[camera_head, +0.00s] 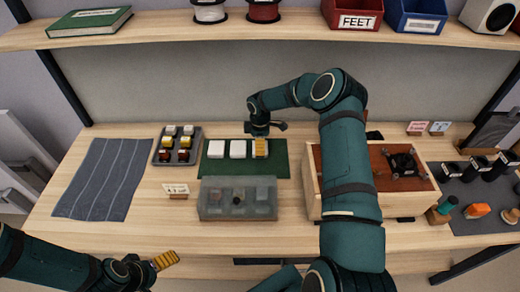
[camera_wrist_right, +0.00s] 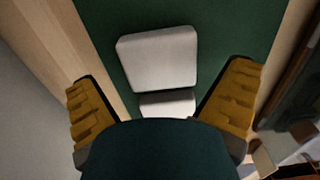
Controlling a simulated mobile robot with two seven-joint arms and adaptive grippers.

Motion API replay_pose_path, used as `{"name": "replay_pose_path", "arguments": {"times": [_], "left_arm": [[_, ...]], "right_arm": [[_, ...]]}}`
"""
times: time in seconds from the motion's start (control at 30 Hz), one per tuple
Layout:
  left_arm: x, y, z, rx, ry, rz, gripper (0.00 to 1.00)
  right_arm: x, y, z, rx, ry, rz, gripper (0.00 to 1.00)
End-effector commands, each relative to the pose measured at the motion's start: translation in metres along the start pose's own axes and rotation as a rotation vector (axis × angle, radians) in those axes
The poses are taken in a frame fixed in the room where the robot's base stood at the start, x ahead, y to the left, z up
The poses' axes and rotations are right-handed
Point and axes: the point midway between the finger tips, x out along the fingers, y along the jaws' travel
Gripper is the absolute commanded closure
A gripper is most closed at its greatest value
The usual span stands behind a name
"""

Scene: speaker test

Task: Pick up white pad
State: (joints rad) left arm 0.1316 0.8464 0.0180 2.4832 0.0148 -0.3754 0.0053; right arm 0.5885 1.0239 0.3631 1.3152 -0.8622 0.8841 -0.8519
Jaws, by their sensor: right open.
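Two white pads, a left one (camera_head: 215,149) and a middle one (camera_head: 238,149), lie side by side on a dark green mat (camera_head: 278,166) in the head view. My right gripper (camera_head: 260,149) is over the mat just right of them, fingers down. In the right wrist view its yellow fingers are wide apart, with a white pad (camera_wrist_right: 158,57) ahead and another white piece (camera_wrist_right: 168,103) partly hidden by the gripper body. Nothing is gripped. I cannot tell whether another pad is under the gripper in the head view. My left gripper (camera_head: 165,260) is low at the table's front edge, away from the pads.
A translucent grey box (camera_head: 237,211) stands in front of the mat. A tray of coloured blocks (camera_head: 166,157) is left, beside a grey striped cloth (camera_head: 97,180). A wooden box (camera_head: 314,190) with a speaker driver (camera_head: 403,163) is right, partly behind my right arm. A shelf (camera_head: 160,32) spans above.

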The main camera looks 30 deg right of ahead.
Motion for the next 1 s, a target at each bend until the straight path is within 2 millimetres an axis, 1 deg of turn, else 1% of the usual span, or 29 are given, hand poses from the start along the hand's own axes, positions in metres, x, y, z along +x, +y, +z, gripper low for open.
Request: {"name": "replay_pose_path", "arguments": {"times": [0.03, 0.1, 0.2, 0.47, 0.53, 0.57, 0.6, 0.9, 1.0], "left_arm": [[0.0, 0.0, 0.0, 0.0, 0.0, 0.0, 0.05], [0.0, 0.0, 0.0, 0.0, 0.0, 0.0, 0.05], [0.0, 0.0, 0.0, 0.0, 0.0, 0.0, 0.05], [0.0, 0.0, 0.0, 0.0, 0.0, 0.0, 0.05], [0.0, 0.0, 0.0, 0.0, 0.0, 0.0, 0.05], [0.0, 0.0, 0.0, 0.0, 0.0, 0.0, 0.05], [0.0, 0.0, 0.0, 0.0, 0.0, 0.0, 0.05], [0.0, 0.0, 0.0, 0.0, 0.0, 0.0, 0.05], [0.0, 0.0, 0.0, 0.0, 0.0, 0.0, 0.05]], "right_arm": [[0.009, -0.001, 0.001, 0.001, 0.002, -0.003, 0.0], [0.018, 0.0, 0.0, 0.002, 0.002, -0.001, 0.0], [0.025, 0.0, 0.0, 0.001, 0.001, 0.0, 0.0], [0.027, 0.0, 0.001, 0.001, 0.0, 0.001, 0.0], [0.027, 0.0, 0.001, 0.001, 0.001, 0.001, 0.21], [0.027, 0.0, 0.001, 0.001, 0.001, 0.001, 0.29], [0.027, 0.0, 0.001, 0.001, 0.001, 0.001, 0.32], [0.027, 0.0, 0.001, 0.001, 0.001, 0.001, 0.33], [0.023, 0.0, 0.0, 0.001, 0.001, 0.002, 0.33]]}}
